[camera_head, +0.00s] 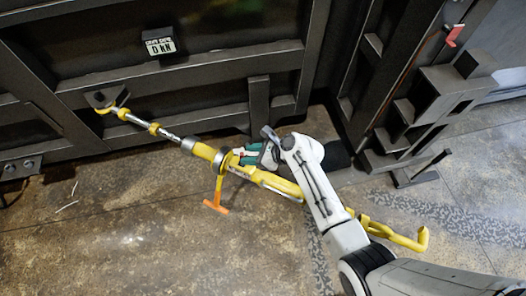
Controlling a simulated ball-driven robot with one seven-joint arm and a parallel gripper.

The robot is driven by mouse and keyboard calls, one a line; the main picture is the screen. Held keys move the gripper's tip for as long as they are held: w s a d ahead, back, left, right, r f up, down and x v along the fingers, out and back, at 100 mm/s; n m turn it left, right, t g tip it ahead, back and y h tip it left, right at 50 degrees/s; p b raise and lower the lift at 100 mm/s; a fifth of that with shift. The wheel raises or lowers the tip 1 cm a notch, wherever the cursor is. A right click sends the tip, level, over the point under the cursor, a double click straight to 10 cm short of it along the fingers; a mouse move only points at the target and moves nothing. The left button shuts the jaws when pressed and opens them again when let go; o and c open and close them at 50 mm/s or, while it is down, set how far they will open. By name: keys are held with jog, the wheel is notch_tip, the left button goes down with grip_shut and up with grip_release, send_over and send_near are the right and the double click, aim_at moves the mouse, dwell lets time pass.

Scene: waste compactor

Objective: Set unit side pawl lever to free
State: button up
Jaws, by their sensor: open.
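A yellow and silver ratchet-type tensioner (205,152) runs diagonally from the dark steel wall down to the right. Its upper left end hooks onto a bracket (99,98). An orange T-shaped handle (215,205) hangs from a yellow arm below its middle. A small teal part (250,149) shows at the middle, close to my gripper. I cannot tell which part is the unit side pawl lever. My gripper (262,152) is open at the tensioner's middle, right of the teal part. My white arm hides part of the tensioner, and contact is unclear.
Dark steel brackets (430,110) stand at right, with a red tab (454,35) above. A yellow hooked end (400,238) lies beyond my arm. The floor (110,240) at lower left is open.

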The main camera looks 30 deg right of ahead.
jog(key=v, duration=0.6)
jog(key=shift+s, duration=0.15)
jog(key=shift+s+d+r, duration=0.1)
jog(key=s+d+r+n+g+h, duration=0.2)
jog(key=s+n, duration=0.7)
jog(key=s+d+r+n+g+h, duration=0.2)
jog(key=s+n+h, duration=0.1)
jog(key=s+n, duration=0.5)
jog(key=s+d+r+n+g+h, duration=0.2)
jog(key=s+r+n+g, duration=0.1)
jog(key=s+n, duration=0.6)
jog(key=shift+s+n+h, duration=0.3)
jog(key=shift+s+h, duration=0.1)
jog(key=shift+s, duration=0.65)
jog(key=shift+d+r, duration=0.1)
